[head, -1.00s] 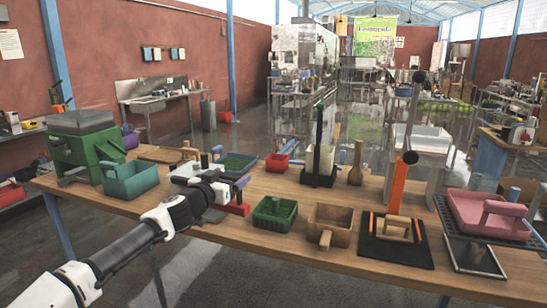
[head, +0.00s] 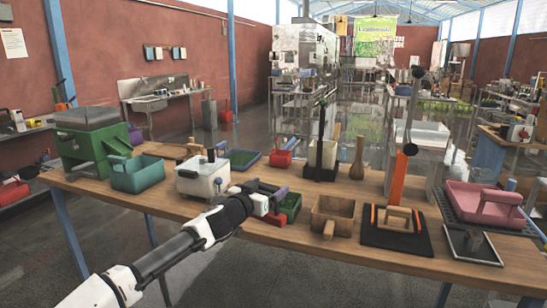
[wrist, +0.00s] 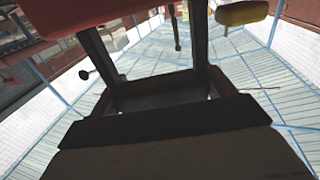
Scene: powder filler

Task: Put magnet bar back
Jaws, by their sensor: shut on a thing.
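My gripper (head: 266,198) is over the near middle of the wooden table, in front of the small green tray (head: 293,205), which it partly hides. It is shut on a red piece, apparently the magnet bar (head: 275,217). A purple part (head: 281,194) shows just beyond the fingers; I cannot tell whether it belongs to the held piece. In the wrist view, red (wrist: 85,18) fills the upper left, beyond the dark fingers. The exact grip and the bar's full shape are hidden.
A white container (head: 202,180) and a teal bin (head: 138,175) stand left of my gripper. A wooden box (head: 332,212) and a black mat with an orange-edged frame (head: 372,236) are to the right. A black upright stand (head: 320,172) is behind. The table is crowded.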

